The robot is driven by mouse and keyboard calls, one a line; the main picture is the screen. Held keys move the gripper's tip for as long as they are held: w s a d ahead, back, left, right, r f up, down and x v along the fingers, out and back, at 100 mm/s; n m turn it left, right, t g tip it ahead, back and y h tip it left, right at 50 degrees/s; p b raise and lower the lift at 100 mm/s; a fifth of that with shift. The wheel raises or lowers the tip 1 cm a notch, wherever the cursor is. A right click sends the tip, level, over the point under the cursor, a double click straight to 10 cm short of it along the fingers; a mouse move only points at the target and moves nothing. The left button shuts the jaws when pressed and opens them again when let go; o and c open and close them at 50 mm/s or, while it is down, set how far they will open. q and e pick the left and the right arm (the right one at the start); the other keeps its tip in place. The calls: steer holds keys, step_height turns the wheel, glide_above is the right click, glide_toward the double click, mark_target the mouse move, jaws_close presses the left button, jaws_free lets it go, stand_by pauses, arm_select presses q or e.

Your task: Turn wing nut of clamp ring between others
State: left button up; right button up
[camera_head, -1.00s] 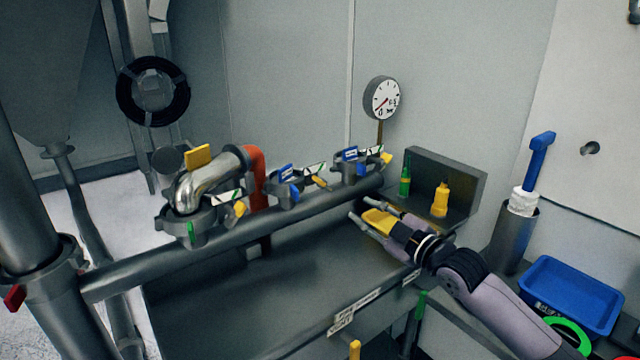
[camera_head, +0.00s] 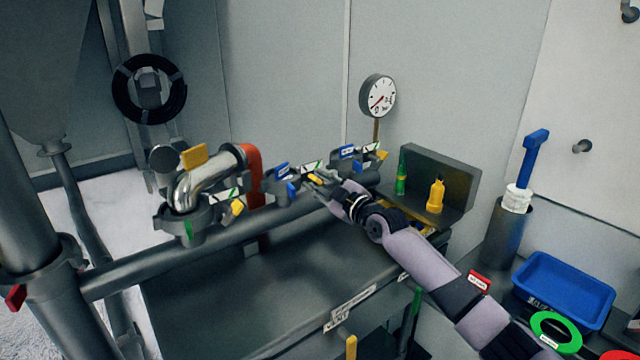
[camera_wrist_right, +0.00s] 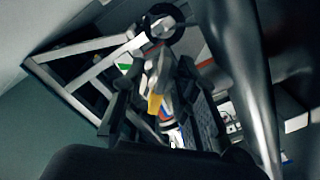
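Three clamp rings with coloured tags stand in a row along a grey pipe. The left clamp ring (camera_head: 190,222) sits under a shiny elbow, the middle clamp ring (camera_head: 279,188) is between the others, and the right clamp ring (camera_head: 345,166) is farthest along. My right gripper (camera_head: 318,181) is at the right side of the middle ring, around its small yellow wing nut. In the right wrist view the yellow wing nut (camera_wrist_right: 154,103) shows between the two dark fingers, which stand apart. Contact is not clear. My left gripper is out of view.
A pressure gauge (camera_head: 377,96) rises behind the right ring. A grey panel (camera_head: 459,172) with a green bottle (camera_head: 401,174) and a yellow bottle (camera_head: 436,195) stands to the right. A blue tray (camera_head: 562,287) is at far right. The tabletop (camera_head: 290,270) in front is clear.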

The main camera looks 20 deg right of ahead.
jaws_close()
stand_by(0.4)
